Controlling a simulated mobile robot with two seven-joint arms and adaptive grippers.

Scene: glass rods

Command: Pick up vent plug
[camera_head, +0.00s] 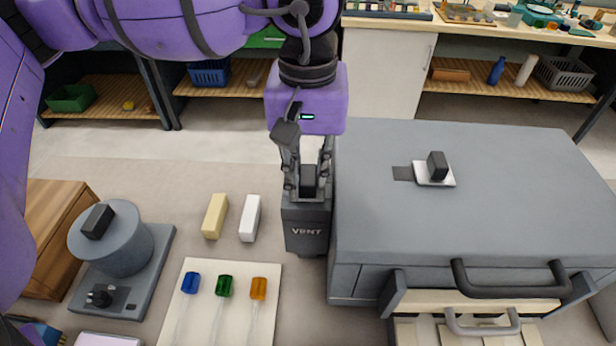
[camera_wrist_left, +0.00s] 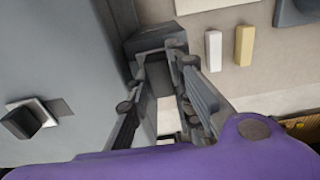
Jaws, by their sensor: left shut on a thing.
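A dark grey box (camera_head: 306,232) marked VENT stands against the left side of the large grey furnace-like cabinet. My left gripper (camera_head: 308,176) points down over the top of this box. It is shut on a small dark block, which I take to be the vent plug (camera_head: 309,186). The fingers partly hide it, and I cannot tell whether it is clear of the box. In the left wrist view the box (camera_wrist_left: 158,40) shows beyond the fingertips of the left gripper (camera_wrist_left: 163,75). My right gripper is not in view.
The grey cabinet (camera_head: 500,215) bears a black knob on a white plate (camera_head: 445,181), beside a dark square. Yellow (camera_head: 215,216) and white (camera_head: 250,218) blocks lie left of the box. A pale board (camera_head: 205,325) holds blue, green and orange-tipped rods. A grey cylinder (camera_head: 125,255) stands left.

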